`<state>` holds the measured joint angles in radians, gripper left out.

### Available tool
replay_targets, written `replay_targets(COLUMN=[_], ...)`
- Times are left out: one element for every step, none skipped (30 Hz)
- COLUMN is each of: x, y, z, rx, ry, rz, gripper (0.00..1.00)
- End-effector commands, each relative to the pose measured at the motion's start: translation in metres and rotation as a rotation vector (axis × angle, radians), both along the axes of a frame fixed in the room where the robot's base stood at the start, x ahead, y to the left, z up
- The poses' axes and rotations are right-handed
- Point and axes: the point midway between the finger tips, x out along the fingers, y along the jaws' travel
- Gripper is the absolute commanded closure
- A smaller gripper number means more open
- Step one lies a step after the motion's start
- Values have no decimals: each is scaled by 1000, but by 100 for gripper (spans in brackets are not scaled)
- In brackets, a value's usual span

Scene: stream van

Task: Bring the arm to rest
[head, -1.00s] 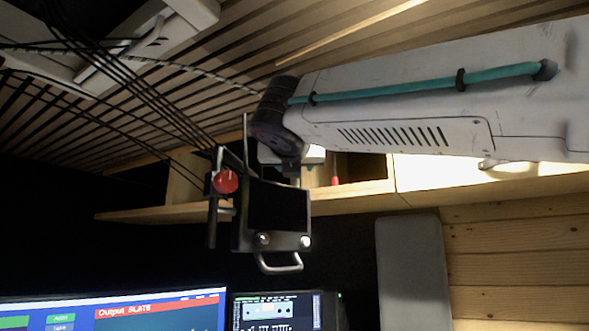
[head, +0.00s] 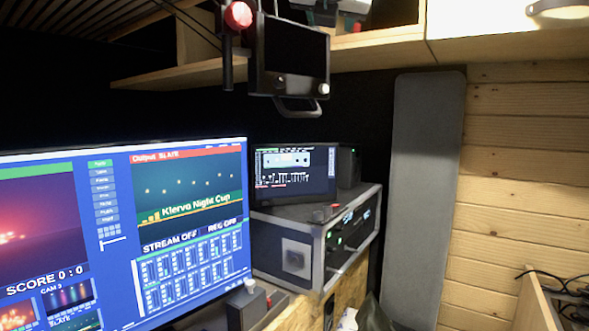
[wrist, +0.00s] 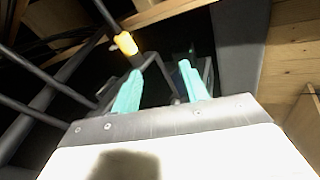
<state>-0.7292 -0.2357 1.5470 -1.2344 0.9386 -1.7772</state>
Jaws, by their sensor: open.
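My gripper (wrist: 163,75) shows in the wrist view, with two teal fingers apart. Nothing is visible between the fingertips except dark bars beyond them. A yellow fitting (wrist: 125,43) on a dark rod shows past the left finger, and I cannot tell how far it is from the finger. In the head view my arm cannot be made out clearly; only the space below it shows.
A small hanging monitor (head: 292,60) with a red knob (head: 238,15) hangs below the shelf (head: 385,40). A large screen (head: 200,220) fills the lower left. A rack case (head: 270,240) carries a small screen (head: 295,172). A grey panel (head: 428,180) stands at right.

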Motion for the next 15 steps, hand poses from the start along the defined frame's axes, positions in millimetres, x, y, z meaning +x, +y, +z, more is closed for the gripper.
replay_targets(x=[0,-1,-4,-7,-11,-17,-23,-30,-40,-48,-56,-69,-79,-88,-102], y=[-22,-35,-52,-65,-78,-94,-106,-117,-131,-141,-150,-162,-169,-176,-183], z=[-22,-37,-61,-79,-96,-120,-139,-156,-180,-199,-216,-240,-257,-274,-295], rx=[105,187,303,397,491,618,715,812,943,1042,1142,1274,1372,1468,1591], ry=[40,66,103,130,153,182,202,216,233,243,249,252,250,245,233], rz=[-37,-63,-105,-142,-182,-240,-289,-341,-414,-472,-535,-623,-690,-760,-851], gripper=[56,56,56,56,56,56,56,56,56,56,56,56,56,56,56])
